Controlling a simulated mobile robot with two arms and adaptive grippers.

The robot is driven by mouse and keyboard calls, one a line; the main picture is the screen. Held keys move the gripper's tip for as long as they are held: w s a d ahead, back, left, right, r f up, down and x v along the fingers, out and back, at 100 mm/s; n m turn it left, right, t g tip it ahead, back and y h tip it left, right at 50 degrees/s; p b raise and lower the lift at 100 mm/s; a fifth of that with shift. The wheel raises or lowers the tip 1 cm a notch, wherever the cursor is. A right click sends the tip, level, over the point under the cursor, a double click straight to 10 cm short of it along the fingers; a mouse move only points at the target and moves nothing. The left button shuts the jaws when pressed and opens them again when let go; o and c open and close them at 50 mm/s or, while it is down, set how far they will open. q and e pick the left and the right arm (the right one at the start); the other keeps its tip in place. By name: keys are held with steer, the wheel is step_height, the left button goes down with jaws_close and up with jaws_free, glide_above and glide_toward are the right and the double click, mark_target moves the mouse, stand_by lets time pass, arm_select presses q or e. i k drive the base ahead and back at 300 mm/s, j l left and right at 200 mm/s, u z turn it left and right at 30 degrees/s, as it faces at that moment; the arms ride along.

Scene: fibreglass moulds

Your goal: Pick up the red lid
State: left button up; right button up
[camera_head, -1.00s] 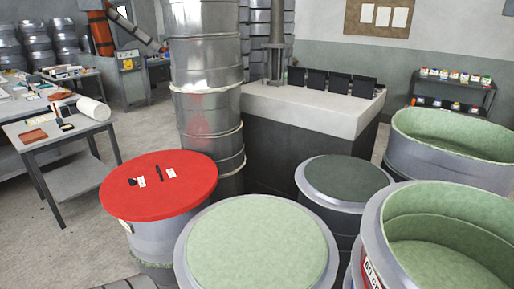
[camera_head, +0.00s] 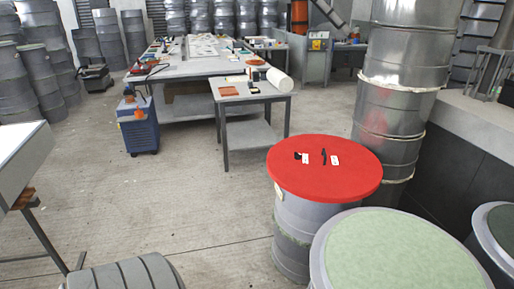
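The red lid (camera_head: 325,176) is a flat round disc lying level on top of a grey drum (camera_head: 294,228), right of the middle in the head view. A few small dark items and white tags (camera_head: 335,160) lie on the lid. Neither of my grippers shows in the head view.
A drum with a pale green top (camera_head: 398,255) stands close in front of the lid's drum. A tall metal column (camera_head: 395,85) rises behind it. A small table (camera_head: 255,92) and a blue machine (camera_head: 139,128) stand further back. Open floor (camera_head: 200,200) lies to the left.

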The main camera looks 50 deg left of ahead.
mark_target(333, 169)
steer(key=u, duration=1.2)
steer(key=z, duration=0.3)
steer(key=i+j+z, duration=0.3)
steer(key=j, duration=0.25)
steer(key=i+j+z, duration=0.3)
steer(key=j, duration=0.35)
steer(key=i+j+z, duration=0.2)
steer(key=j, duration=0.15)
